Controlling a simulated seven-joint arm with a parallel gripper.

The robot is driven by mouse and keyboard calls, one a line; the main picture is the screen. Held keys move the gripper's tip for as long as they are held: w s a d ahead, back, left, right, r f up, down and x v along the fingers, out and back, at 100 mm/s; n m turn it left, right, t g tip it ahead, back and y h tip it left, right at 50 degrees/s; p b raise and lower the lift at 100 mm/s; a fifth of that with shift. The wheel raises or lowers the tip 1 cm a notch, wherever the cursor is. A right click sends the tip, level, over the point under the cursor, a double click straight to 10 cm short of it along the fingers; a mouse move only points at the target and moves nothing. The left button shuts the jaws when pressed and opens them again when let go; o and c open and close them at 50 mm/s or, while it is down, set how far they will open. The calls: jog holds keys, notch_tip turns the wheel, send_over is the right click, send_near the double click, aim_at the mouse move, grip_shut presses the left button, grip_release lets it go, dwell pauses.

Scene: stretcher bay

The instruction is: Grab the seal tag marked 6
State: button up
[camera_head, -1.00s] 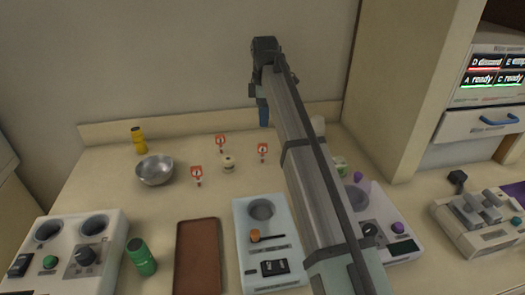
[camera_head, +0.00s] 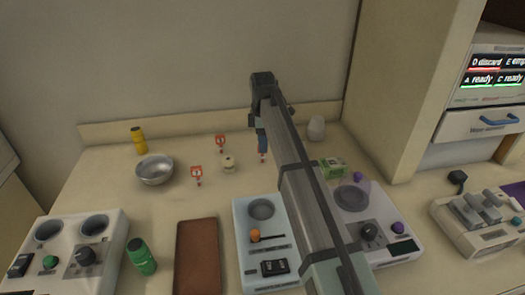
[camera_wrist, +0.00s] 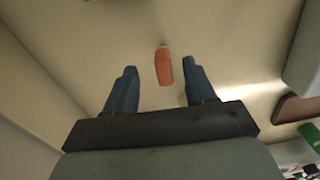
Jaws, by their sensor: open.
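Three small red-and-white seal tags stand on the counter in the head view: a left one (camera_head: 197,172), a back one (camera_head: 221,141) and a right one (camera_head: 263,157). Their marks are too small to read. My gripper (camera_head: 262,143) is at the right tag and covers much of it. In the wrist view my gripper (camera_wrist: 159,67) is open, with an orange-red tag (camera_wrist: 163,70) between its two blue fingers. Gaps show on both sides of the tag; it is not held.
A cream spool-like piece (camera_head: 229,164) stands between the tags. A metal bowl (camera_head: 155,170) and yellow bottle (camera_head: 138,140) are to the left. A white jar (camera_head: 316,128) stands behind.

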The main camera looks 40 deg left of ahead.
jog(key=f, duration=0.4)
jog(key=shift+s+d+f, duration=0.1)
jog(key=shift+s+d, duration=0.05)
jog(key=shift+s, duration=0.05)
jog(key=shift+c, duration=0.2)
grip_shut()
